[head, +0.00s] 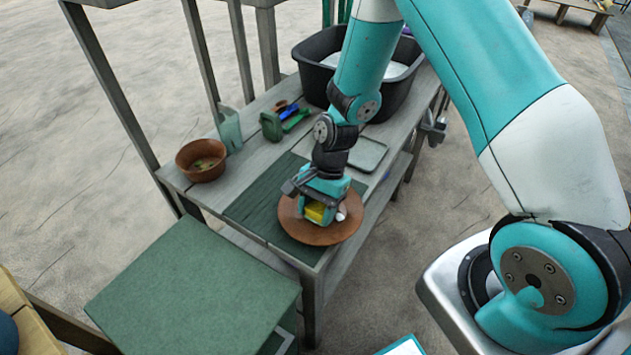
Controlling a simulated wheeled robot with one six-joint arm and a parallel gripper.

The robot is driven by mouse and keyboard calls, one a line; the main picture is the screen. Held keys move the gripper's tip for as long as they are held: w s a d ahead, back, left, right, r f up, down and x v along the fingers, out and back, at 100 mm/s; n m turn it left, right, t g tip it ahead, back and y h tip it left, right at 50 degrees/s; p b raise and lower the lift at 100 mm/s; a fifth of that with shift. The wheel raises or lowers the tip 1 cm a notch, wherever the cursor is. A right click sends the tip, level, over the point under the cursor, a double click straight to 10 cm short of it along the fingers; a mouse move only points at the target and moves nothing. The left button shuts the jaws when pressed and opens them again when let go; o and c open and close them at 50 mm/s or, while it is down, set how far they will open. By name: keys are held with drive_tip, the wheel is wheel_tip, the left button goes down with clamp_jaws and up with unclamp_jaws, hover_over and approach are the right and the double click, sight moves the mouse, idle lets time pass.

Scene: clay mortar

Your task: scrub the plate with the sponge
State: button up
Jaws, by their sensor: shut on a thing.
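A round brown clay plate (298,231) lies on the dark green mat (262,201) near the front end of the wooden bench. My gripper (321,204) points down over the plate and is shut on a yellow sponge (315,213). The sponge is low over the middle of the plate; I cannot tell whether it touches the surface. A small whitish thing (341,213) shows beside the gripper, over the right part of the plate. My gripper hides the plate's centre and far part.
A brown bowl (201,160), a pale green container (230,128) and small green and blue things (293,118) stand on the bench's left side. A black tub (316,77) stands at the back. A grey-green tray (367,154) lies right of my wrist. A green-topped box (195,287) stands in front.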

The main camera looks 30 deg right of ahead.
drive_tip(key=shift+s, duration=0.25)
drive_tip(key=shift+s+a+p, duration=0.3)
drive_tip(key=shift+s+a, duration=0.15)
drive_tip(key=shift+a, duration=0.05)
drive_tip(key=shift+s+r+p, duration=0.1)
drive_tip(key=shift+r+p, duration=0.1)
drive_tip(key=shift+p, duration=0.25)
drive_tip(key=shift+w+d+f, duration=0.2)
drive_tip(key=shift+w+d, duration=0.05)
drive_tip(key=shift+d, duration=0.35)
drive_tip(key=shift+w+d, duration=0.4)
drive_tip(key=shift+w, duration=0.25)
drive_tip(key=shift+w+d+r+p, duration=0.2)
drive_tip(key=shift+d+r+p, duration=0.05)
drive_tip(key=shift+p, duration=0.15)
wheel_tip(320, 180, up, 8)
drive_tip(key=p, duration=0.6)
drive_tip(key=shift+f, duration=0.2)
drive_tip(key=shift+f, duration=0.1)
